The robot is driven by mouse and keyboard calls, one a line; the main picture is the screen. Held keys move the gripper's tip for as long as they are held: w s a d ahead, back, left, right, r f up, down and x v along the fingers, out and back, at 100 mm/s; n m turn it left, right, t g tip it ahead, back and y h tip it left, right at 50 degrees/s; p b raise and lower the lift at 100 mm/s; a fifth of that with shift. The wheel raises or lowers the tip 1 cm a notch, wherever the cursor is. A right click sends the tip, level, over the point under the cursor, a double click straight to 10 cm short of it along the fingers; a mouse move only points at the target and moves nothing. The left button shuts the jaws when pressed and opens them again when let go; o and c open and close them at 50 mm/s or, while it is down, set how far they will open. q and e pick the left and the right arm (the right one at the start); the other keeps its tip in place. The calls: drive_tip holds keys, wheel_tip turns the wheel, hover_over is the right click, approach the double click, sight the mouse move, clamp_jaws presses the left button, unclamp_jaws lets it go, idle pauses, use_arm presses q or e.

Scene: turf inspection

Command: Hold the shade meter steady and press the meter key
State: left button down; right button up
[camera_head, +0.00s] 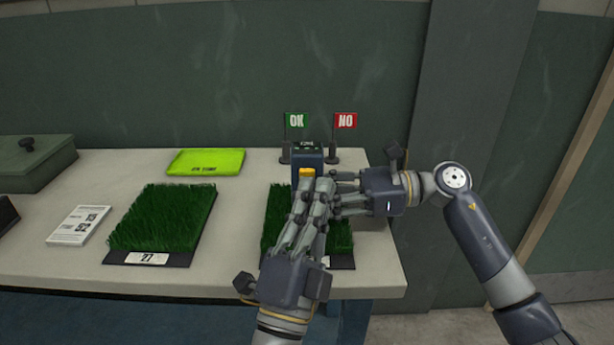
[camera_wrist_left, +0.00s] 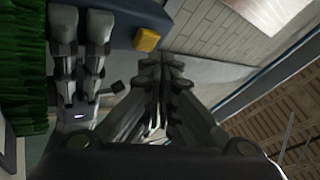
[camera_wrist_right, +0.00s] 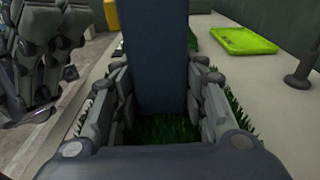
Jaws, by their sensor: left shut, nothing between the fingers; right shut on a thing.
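The shade meter (camera_head: 308,158) is a dark blue upright block with a small display on top, standing at the right-hand turf sample (camera_head: 276,215). Its yellow meter key (camera_head: 307,172) faces me; the key also shows in the left wrist view (camera_wrist_left: 147,39). My right gripper (camera_head: 338,190) comes from the right and is shut on the meter body, with a finger on each side in the right wrist view (camera_wrist_right: 160,100). My left gripper (camera_head: 322,186) is shut and empty, its fingertips close below the key. Whether they touch the key I cannot tell.
Green OK (camera_head: 296,120) and red NO (camera_head: 345,120) flags stand behind the meter. A second turf sample (camera_head: 165,218), a label card (camera_head: 80,225), a yellow-green pad (camera_head: 206,162) and a green box (camera_head: 35,165) are on the left of the table.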

use_arm(q)
drive_tip(key=shift+w, duration=0.45)
drive_tip(key=shift+w, duration=0.55)
idle(0.9)
drive_tip(key=shift+s, duration=1)
drive_tip(key=shift+s, duration=2.55)
use_arm(e)
drive_tip(key=o, duration=0.9)
